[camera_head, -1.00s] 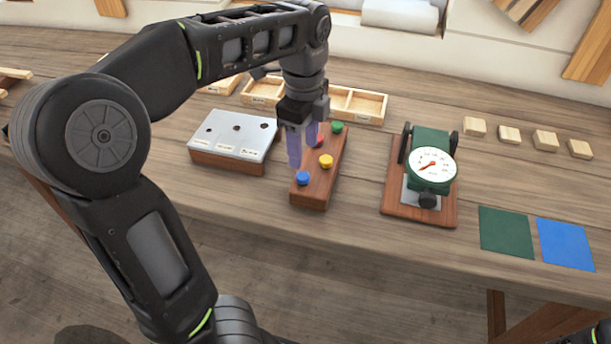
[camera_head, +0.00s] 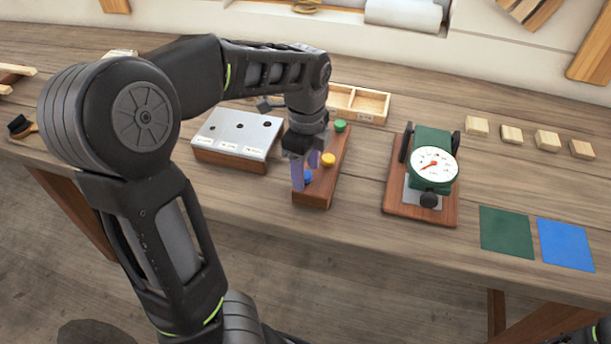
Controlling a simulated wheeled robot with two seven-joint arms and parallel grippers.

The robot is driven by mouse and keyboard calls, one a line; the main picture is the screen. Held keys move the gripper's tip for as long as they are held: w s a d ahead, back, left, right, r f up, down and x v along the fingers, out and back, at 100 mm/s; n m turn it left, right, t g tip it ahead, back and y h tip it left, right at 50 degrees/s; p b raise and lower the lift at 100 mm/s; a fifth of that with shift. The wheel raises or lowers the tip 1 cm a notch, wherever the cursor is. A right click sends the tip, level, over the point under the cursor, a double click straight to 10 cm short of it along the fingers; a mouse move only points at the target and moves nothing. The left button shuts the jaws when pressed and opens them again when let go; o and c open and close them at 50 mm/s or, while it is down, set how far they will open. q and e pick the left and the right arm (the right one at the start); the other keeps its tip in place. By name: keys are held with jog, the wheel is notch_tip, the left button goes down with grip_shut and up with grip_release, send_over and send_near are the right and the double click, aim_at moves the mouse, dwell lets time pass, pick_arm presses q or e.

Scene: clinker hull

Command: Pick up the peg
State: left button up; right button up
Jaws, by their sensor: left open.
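A reddish wooden block (camera_head: 318,198) stands on the workbench with coloured pegs in it. The blue peg (camera_head: 308,176) is at its near end, the yellow peg (camera_head: 328,159) behind it and the green peg (camera_head: 340,126) at the far end. A red peg is hidden behind my gripper now. My left gripper (camera_head: 304,170) is open, pointing down over the near part of the block. Its purple fingers are at the blue peg, which partly shows between them. I cannot tell whether they touch it. My right gripper is out of view.
A metal-topped block with holes (camera_head: 238,135) stands left of the peg block. A dial gauge on a wooden base (camera_head: 432,165) stands to the right. Wooden trays (camera_head: 360,104) lie behind. Green (camera_head: 506,231) and blue (camera_head: 565,244) squares lie at the front right.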

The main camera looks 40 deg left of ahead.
pick_arm(q)
jog(key=shift+f, duration=0.3)
dwell(0.4)
grip_shut()
dwell(0.3)
